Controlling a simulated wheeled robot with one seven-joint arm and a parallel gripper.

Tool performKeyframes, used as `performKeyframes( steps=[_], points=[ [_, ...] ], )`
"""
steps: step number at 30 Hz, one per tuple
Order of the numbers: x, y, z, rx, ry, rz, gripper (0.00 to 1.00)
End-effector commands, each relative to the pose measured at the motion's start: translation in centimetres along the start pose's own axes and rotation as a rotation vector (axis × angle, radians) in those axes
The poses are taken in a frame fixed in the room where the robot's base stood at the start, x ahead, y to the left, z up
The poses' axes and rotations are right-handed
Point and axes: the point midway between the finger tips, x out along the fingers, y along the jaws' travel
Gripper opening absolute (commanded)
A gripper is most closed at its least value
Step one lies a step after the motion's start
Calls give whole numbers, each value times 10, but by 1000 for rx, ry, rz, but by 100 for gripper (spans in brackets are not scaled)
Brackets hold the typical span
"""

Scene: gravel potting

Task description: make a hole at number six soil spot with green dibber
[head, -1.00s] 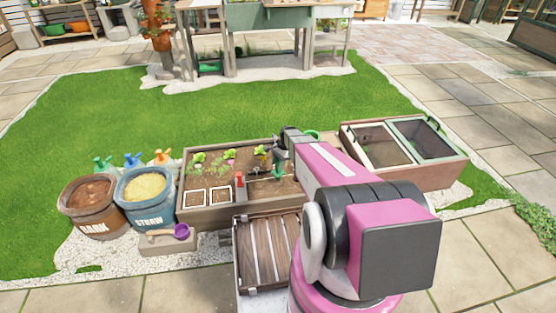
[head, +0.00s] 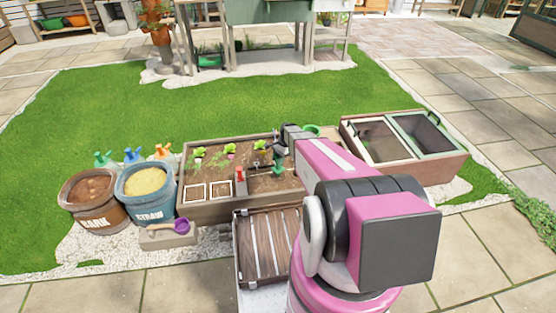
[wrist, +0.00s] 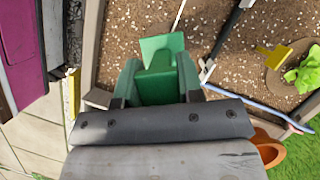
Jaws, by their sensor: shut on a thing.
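The green dibber (head: 278,167) is in my gripper (head: 280,150), above the right half of the soil in the wooden planter box (head: 255,206). In the wrist view, my gripper (wrist: 155,82) is shut around the green dibber (wrist: 162,48). Its lower end is hard to see, so I cannot tell whether it touches the soil. The soil (wrist: 140,18) also shows in the wrist view. No number six can be read on any soil spot.
Seedlings and a red-handled thing (head: 240,174) stand in the planter. A bark tub (head: 95,213), a straw tub (head: 147,205) and a purple scoop (head: 181,227) are at left. A cold frame (head: 440,172) stands at right. In the wrist view, lettuce (wrist: 304,70) grows near a yellow tag (wrist: 274,56).

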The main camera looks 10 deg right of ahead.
Motion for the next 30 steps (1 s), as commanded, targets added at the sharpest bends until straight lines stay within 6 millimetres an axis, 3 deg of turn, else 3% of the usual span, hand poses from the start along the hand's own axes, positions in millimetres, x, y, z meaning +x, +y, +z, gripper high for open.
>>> performKeyframes(
  steps=[30],
  points=[
    [24, -1, -11, 0, 1, -1, 13]
  ],
)
